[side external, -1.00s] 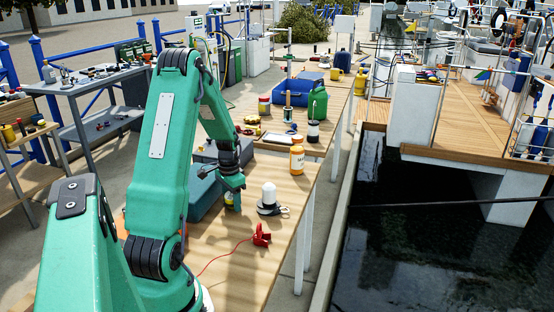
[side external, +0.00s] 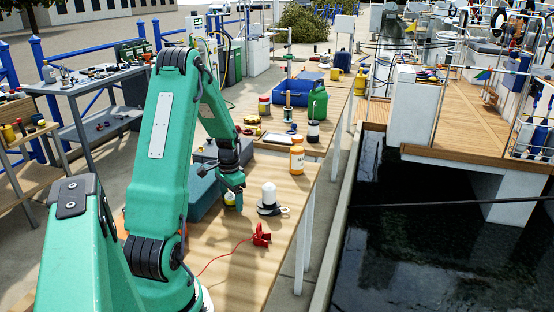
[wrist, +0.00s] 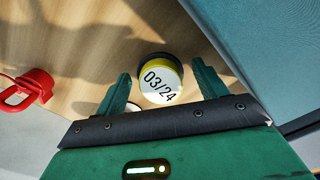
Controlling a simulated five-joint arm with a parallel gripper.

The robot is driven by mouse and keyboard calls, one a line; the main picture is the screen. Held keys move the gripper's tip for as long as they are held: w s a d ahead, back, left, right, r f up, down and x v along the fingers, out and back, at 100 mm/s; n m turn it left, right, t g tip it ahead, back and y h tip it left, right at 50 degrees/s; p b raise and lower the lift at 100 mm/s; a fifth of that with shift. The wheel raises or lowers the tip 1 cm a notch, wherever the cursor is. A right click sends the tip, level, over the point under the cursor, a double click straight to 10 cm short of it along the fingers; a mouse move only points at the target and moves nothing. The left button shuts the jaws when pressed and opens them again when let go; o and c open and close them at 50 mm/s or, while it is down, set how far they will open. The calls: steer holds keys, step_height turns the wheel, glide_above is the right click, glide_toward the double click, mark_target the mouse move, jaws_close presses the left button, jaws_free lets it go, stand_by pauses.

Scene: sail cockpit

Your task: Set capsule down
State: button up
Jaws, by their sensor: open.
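The capsule (wrist: 160,83) is a short round piece with a white end marked 03/24, a yellow band and a dark rim. In the wrist view it lies between the two fingers of my gripper (wrist: 161,88), with a gap on each side. In the side view the yellow capsule (side external: 230,199) is low under my gripper (side external: 236,187), near the wooden table top (side external: 225,245), and partly hidden. It appears to stand on the table. My gripper is open and points down over it.
A white-domed lamp (side external: 269,196) stands to the right. A red clip with a cord (side external: 261,235) lies nearer the camera. A teal box (side external: 203,196) is close on the left. An orange-and-white jar (side external: 297,160) stands farther back. The front table area is mostly clear.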

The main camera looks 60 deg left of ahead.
mark_target(231, 195)
step_height(231, 195, up, 12)
steer(key=shift+f, duration=0.2)
stand_by(0.4)
stand_by(0.4)
steer(key=w+d+r+m+t+y, duration=0.1)
steer(key=w+d+r, duration=0.1)
steer(key=d+r, duration=0.5)
steer(key=w+d+r+t, duration=0.1)
steer(key=w+d+r, duration=0.15)
steer(key=d, duration=0.85)
steer(key=s+d+r+t, duration=0.1)
steer(key=s+d, duration=0.2)
steer(key=d, duration=0.4)
steer(key=s+d+r+m+t, duration=0.1)
steer(key=s+d+t, duration=0.1)
steer(key=d, duration=0.6)
steer(key=shift+s+r+h, duration=0.4)
steer(key=shift+s, duration=0.45)
steer(key=shift+s+d+f+t, duration=0.1)
steer(key=shift+s+d+t, duration=0.2)
steer(key=shift+s+d, duration=0.2)
